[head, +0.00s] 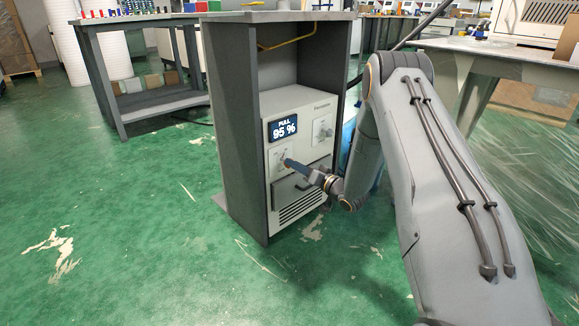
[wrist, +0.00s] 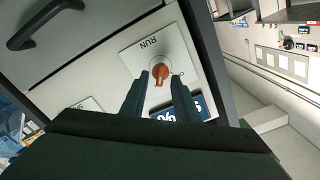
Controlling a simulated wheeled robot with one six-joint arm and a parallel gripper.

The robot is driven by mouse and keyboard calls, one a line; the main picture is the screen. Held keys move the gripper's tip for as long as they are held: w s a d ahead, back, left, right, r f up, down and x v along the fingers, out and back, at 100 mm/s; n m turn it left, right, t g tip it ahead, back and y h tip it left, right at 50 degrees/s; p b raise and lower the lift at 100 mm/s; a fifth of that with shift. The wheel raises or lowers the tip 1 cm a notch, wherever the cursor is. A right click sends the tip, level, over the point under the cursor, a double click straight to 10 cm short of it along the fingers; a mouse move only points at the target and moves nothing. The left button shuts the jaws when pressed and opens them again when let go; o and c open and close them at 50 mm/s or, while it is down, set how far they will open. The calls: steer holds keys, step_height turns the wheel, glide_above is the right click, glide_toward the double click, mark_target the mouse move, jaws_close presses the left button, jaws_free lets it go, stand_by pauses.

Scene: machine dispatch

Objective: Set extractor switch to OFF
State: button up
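The extractor (head: 310,107) is a pale box inside a grey cabinet, with a lit display (head: 283,127) reading "PULL 95 %". The switch is an orange knob (wrist: 161,74) on a white plate (wrist: 135,58) marked "RUN", seen upside down in the wrist view. I cannot tell for sure which mark the knob points to. My gripper (wrist: 160,80) is open, its two dark fingers on either side of the knob in the picture. Contact cannot be told. In the head view my gripper (head: 288,162) is at the lower left plate and hides most of the knob.
A second switch plate (head: 323,129) sits to the upper right on the extractor front. The cabinet's grey side wall (head: 235,120) stands close on the left. Green floor in front is clear.

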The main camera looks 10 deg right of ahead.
steer(key=shift+b+x, duration=0.5)
steer(key=shift+x, duration=1.2)
steer(key=c, duration=0.7)
